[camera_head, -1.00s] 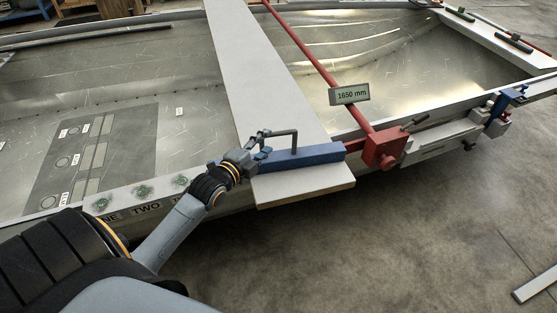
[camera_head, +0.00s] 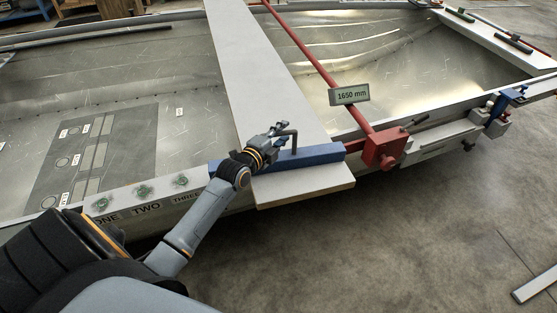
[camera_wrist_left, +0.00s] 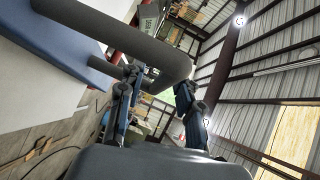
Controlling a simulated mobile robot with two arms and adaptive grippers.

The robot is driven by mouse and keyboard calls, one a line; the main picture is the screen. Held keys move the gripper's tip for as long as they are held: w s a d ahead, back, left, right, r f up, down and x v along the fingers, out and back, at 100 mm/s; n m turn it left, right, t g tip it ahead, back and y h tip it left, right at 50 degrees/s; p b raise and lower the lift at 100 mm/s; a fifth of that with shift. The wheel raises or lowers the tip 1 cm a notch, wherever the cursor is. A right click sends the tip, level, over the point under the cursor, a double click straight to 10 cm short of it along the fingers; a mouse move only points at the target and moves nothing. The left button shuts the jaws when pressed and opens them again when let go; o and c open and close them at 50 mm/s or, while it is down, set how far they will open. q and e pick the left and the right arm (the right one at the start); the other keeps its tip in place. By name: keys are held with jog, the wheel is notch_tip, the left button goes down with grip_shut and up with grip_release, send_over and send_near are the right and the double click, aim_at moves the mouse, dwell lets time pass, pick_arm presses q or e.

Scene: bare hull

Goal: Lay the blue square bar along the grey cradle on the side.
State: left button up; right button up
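The blue square bar (camera_head: 317,154) lies across the near end of the pale board, along the hull's near edge. A dark bent handle (camera_head: 294,141) stands up from it and crosses close in the left wrist view (camera_wrist_left: 120,32). My left gripper (camera_head: 277,136) is just left of the handle, above the bar. Its two fingers are spread apart in the left wrist view (camera_wrist_left: 157,95), with the handle's corner near them. I cannot tell whether they touch it. The grey cradle seems to be the pale grey long piece (camera_head: 440,141) on the hull's outer side. My right gripper is not in view.
A red clamp block (camera_head: 384,148) with a long red pole (camera_head: 305,52) stands between bar and grey piece. A "1650 mm" sign (camera_head: 349,95) is on the pole. A blue bracket (camera_head: 503,103) is at the far right.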

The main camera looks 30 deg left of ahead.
pick_arm(q)
grip_shut()
jog(key=shift+w+r, duration=0.1)
jog(key=shift+r, duration=0.05)
